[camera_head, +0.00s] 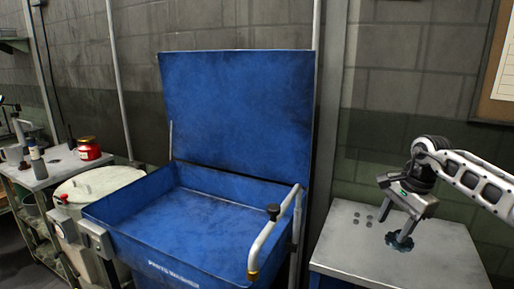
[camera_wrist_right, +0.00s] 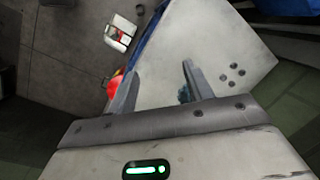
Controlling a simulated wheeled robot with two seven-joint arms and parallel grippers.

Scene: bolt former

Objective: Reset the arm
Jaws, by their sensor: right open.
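My right gripper (camera_head: 388,209) reaches in from the right edge, above the grey metal table at the right. In the right wrist view its two fingers (camera_wrist_right: 158,82) are spread wide, with nothing held between them. A dark teal, gear-shaped part (camera_head: 399,241) is on the table, just below the gripper. In the right wrist view a bit of teal (camera_wrist_right: 184,95) shows beside the right finger, mostly hidden by it. I cannot tell whether the finger touches it. My left gripper is not in view.
A red jar (camera_head: 89,150) sits on a bench farther left. A wall is behind.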

